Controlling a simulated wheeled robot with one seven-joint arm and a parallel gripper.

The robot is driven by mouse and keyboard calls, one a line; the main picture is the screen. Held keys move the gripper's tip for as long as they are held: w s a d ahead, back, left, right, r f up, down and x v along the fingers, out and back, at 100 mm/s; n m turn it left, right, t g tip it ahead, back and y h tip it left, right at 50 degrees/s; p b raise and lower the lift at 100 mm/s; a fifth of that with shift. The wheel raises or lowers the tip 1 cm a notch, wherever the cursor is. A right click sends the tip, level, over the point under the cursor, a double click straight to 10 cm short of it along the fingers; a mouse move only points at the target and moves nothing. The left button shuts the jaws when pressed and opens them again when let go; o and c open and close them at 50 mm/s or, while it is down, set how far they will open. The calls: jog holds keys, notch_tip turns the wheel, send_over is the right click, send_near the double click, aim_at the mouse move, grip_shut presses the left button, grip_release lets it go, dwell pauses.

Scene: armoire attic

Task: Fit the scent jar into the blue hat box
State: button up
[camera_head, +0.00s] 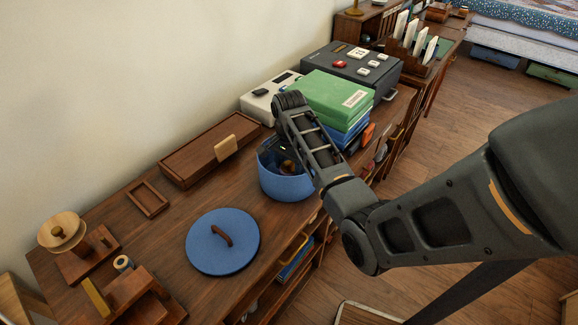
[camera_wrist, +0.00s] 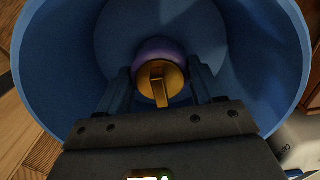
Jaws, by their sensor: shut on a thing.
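The blue hat box (camera_head: 285,187) stands open on the wooden desk, and its inner wall (camera_wrist: 60,65) surrounds the wrist view. The scent jar (camera_wrist: 160,80), purple with a gold lid and a raised grip, is inside the box opening. It also shows as a small brownish-gold shape in the head view (camera_head: 288,167). My gripper (camera_wrist: 159,72) reaches down into the box, with one finger on each side of the gold lid, shut on the jar. I cannot tell whether the jar touches the box floor. The round blue lid (camera_head: 212,254) with a brown handle lies apart on the desk.
A stack of green and blue boxes (camera_head: 330,98) stands close behind the hat box. A long wooden case (camera_head: 205,152) and small tray (camera_head: 147,199) lie to the left. Wooden stands (camera_head: 128,295) fill the front left. The desk's front edge runs close beside the box.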

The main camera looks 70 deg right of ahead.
jog(key=shift+f, duration=0.2)
jog(key=shift+f, duration=0.15)
jog(key=o, duration=1.4)
notch_tip(320, 180, up, 11)
jog(key=shift+r, duration=0.1)
jog(key=shift+r+p, duration=0.55)
jog(key=shift+p, duration=0.4)
